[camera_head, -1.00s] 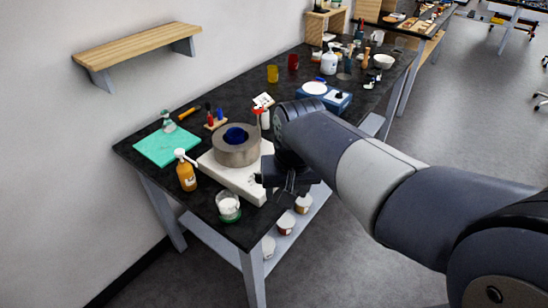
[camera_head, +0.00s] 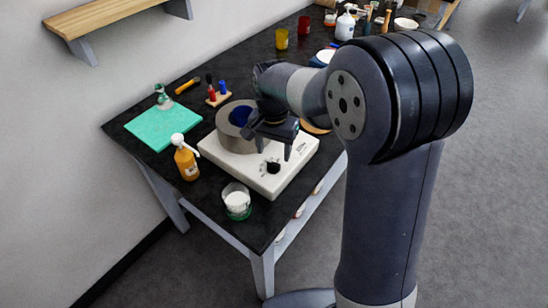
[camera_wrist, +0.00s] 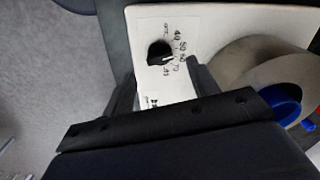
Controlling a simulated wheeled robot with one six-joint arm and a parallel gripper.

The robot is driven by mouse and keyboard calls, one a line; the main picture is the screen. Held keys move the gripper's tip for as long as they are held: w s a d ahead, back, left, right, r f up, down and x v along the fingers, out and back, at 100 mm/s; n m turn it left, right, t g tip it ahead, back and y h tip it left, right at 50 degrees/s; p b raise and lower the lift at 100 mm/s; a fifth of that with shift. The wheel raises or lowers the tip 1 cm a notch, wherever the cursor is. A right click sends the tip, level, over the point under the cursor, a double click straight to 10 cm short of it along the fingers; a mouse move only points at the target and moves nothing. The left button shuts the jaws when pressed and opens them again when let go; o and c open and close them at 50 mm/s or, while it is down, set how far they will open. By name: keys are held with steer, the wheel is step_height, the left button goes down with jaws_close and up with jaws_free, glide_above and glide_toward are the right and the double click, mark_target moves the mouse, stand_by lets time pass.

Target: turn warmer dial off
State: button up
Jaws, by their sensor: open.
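The white warmer (camera_head: 240,165) sits on the dark bench with a grey ring-shaped pot holder on its top. Its black dial (camera_head: 273,167) is on the front right part of the top face. In the wrist view the dial (camera_wrist: 159,53) shows a pale pointer mark directed right and slightly down, toward the printed numbers. My gripper (camera_head: 276,148) is open and empty, above the warmer and just behind the dial in the head view. In the wrist view my fingers (camera_wrist: 160,85) stand apart below the dial, not touching it.
The grey ring (camera_head: 236,126) with a blue pot inside stands close to my gripper. An amber pump bottle (camera_head: 186,160), a glass jar (camera_head: 237,201) and a green mat (camera_head: 163,125) lie nearby. A wooden wall shelf (camera_head: 105,12) is at the upper left.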

mark_target(274, 163)
steer(key=shift+f, duration=2.2)
steer(key=shift+c, duration=0.2)
steer(key=c, duration=0.9)
steer(key=shift+c, duration=0.2)
steer(key=shift+n, duration=0.4)
steer(key=n, duration=1.1)
steer(key=shift+r, duration=0.1)
